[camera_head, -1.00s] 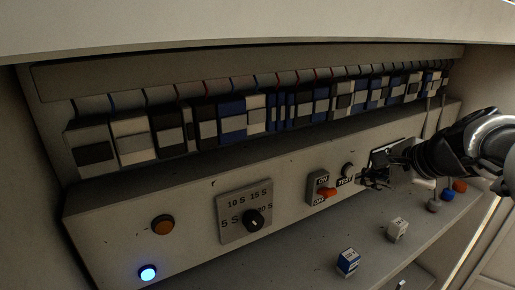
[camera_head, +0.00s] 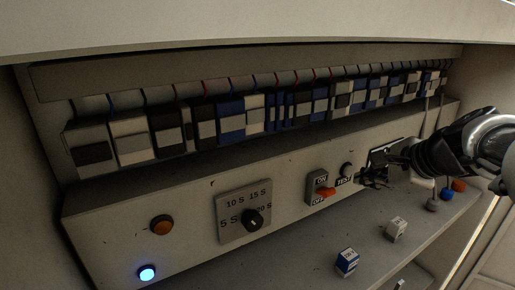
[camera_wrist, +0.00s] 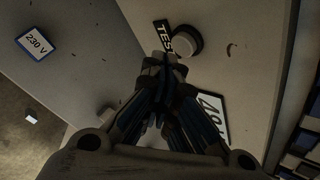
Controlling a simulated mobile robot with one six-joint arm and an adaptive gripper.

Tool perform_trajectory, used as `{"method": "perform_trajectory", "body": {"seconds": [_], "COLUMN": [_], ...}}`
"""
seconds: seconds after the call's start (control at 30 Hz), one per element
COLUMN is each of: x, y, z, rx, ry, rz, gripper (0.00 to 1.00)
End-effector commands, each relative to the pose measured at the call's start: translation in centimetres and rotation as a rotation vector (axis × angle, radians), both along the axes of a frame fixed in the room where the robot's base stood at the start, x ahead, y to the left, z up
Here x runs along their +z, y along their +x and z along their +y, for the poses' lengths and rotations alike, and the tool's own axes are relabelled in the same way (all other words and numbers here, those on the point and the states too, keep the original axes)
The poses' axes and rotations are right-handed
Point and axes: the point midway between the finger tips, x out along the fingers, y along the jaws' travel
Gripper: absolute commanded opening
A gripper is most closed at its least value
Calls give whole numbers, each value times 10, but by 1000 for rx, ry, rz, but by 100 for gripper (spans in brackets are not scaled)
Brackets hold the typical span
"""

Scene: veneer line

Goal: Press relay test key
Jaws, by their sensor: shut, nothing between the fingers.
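The test key is a round button (camera_head: 346,170) on the sloped panel face, just above the TEST label (camera_head: 344,181). In the wrist view the key (camera_wrist: 187,41) is a pale round cap in a dark ring, beside the TEST label (camera_wrist: 163,36). My gripper (camera_head: 363,181) is shut and empty, close to the right of the key in the head view.
Further left are a rotary dial (camera_head: 252,219), an amber lamp (camera_head: 162,225) and a lit blue lamp (camera_head: 147,272). Relays line the ledge above. Loose blocks (camera_head: 347,262) lie on the shelf below.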

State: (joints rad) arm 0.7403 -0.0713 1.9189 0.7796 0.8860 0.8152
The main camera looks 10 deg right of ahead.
Motion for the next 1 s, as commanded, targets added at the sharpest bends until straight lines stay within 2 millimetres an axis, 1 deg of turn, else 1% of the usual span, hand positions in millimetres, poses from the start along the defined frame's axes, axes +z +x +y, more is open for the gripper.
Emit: {"method": "perform_trajectory", "body": {"seconds": [0.27,1.0], "x": [0,0], "y": [8,12], "z": [3,4], "rx": [0,1], "ry": [0,0], "rz": [1,0], "gripper": [0,0]}}
